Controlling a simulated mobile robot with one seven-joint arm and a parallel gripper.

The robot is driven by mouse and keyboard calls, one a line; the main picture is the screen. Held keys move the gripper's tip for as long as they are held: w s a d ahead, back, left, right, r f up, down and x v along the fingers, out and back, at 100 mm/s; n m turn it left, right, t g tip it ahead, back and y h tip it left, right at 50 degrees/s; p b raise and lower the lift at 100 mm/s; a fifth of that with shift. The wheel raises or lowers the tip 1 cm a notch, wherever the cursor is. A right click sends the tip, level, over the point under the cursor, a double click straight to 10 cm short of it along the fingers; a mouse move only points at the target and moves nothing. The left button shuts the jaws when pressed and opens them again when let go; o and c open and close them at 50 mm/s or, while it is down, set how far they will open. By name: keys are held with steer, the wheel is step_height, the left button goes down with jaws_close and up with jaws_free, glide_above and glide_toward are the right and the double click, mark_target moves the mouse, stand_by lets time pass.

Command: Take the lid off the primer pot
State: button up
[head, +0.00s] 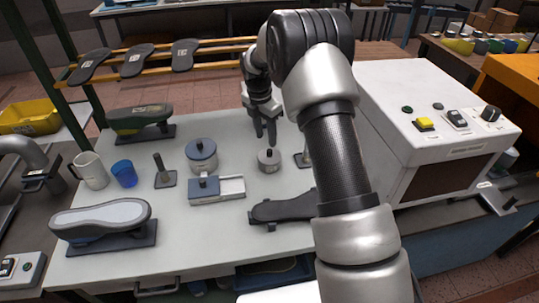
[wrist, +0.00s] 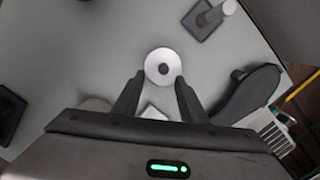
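A small round grey pot (head: 269,161) with a pale lid and a dark knob stands upright on the workbench; I take it as the primer pot. Its lid (wrist: 152,68) and knob (wrist: 164,68) show from above in the wrist view, and the lid is on.
A small post stand (wrist: 201,22) is close by the pot. A mug (head: 92,171), a blue cup (head: 124,173) and shoe lasts stand left. A white machine (head: 385,125) stands right.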

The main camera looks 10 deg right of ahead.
mark_target(269, 150)
steer(key=shift+d+f+p, duration=0.15)
steer(key=shift+d+f, duration=0.05)
steer(key=shift+f, duration=0.8)
steer(key=shift+d+f+p, duration=0.1)
steer(key=shift+d+f, duration=0.05)
steer(key=shift+f, duration=0.9)
steer(key=shift+d+f+p, duration=0.15)
steer(key=shift+d+f, duration=0.05)
steer(key=shift+f, duration=0.8)
steer(key=shift+c, duration=0.4)
jaws_close()
